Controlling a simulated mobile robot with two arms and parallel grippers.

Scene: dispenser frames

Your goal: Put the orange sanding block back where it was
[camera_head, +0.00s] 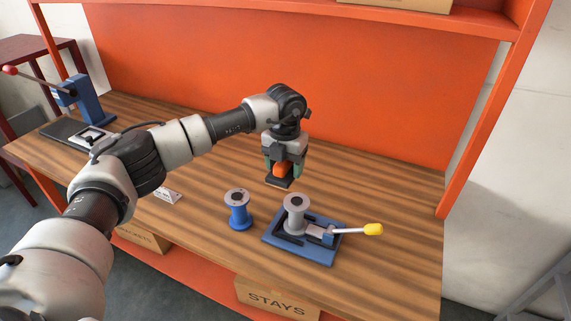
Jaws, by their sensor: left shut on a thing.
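The orange sanding block (282,170), with a dark underside, is in my left gripper (284,168). The gripper points down and is shut on the block. The block appears to be held a little above the wooden bench (390,200), behind the spools; whether it touches the bench is hard to tell. My right gripper does not show.
A blue spool (239,217) stands left of a blue dispenser base (318,254) bearing a grey spool (296,222) and a yellow-tipped lever (372,229). A blue lever press (84,100) stands at the far left. The bench's right side is clear.

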